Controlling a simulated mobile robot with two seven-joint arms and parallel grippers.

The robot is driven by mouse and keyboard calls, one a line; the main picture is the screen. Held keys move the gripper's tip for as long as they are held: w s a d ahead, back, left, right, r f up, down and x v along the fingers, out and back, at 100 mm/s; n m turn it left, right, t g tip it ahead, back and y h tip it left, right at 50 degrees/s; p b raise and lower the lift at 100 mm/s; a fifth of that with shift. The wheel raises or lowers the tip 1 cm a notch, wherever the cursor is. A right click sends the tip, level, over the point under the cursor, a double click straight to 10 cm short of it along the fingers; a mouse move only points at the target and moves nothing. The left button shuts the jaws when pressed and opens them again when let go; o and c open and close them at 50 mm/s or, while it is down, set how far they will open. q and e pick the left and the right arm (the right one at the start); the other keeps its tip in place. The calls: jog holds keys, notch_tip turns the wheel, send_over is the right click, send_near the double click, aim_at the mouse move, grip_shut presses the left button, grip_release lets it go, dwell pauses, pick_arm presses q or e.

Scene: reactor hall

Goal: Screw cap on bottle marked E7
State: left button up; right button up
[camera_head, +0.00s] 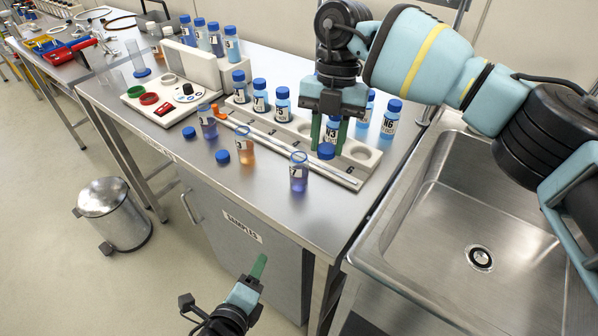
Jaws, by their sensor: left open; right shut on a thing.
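Three uncapped bottles stand along the bench front: a blue-violet one (208,126), an orange one (245,150) and a violet one (299,176). The violet one's label seems to show a 7; the full marking E7 is not readable. My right gripper (328,147) points down from above, shut on a blue cap (326,152), to the right of and behind the violet bottle's open top, apart from it. Two more blue caps, one left (189,132) and one nearer (222,157), lie on the bench. My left gripper (257,268) is open and empty, low in front of the cabinet.
A pale rack (361,154) with capped bottles and empty holes stands behind the violet bottle. A white tray (176,117) with coloured lids lies left. A steel sink (420,200) is at right. A pedal bin (103,198) stands on the floor.

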pick_arm(q)
jog(key=w+d+r+m+t+p, duration=0.1)
jog(key=w+r+m, duration=0.1)
jog(key=r+m, duration=0.15)
jog(key=w+r+m+t, duration=0.1)
jog(key=w+r+m, duration=0.1)
jog(key=r, duration=0.3)
jog(key=m+t+h, duration=0.2)
jog(key=m+h, duration=0.1)
jog(key=m, duration=0.5)
send_near(296, 176)
jog(key=shift+w+a+f, duration=0.15)
jog(key=shift+a+f, duration=0.15)
jog(key=shift+d+r+m, duration=0.25)
jog(key=shift+d+m, duration=0.05)
jog(key=shift+m, duration=0.15)
pick_arm(e)
jog(key=w+a+r+m+t+y, duration=0.2)
jog(key=a+r+m, duration=0.2)
jog(key=m, duration=0.7)
jog(key=shift+w+a+r+m, duration=0.15)
jog(key=shift+a+r+m, duration=0.2)
jog(key=shift+r, duration=0.35)
pick_arm(q)
jog(key=shift+w, duration=0.1)
jog(key=x, duration=1.1)
jog(key=shift+w+d, duration=0.2)
jog(key=shift+w, duration=0.2)
jog(key=shift+c, duration=0.3)
grip_shut()
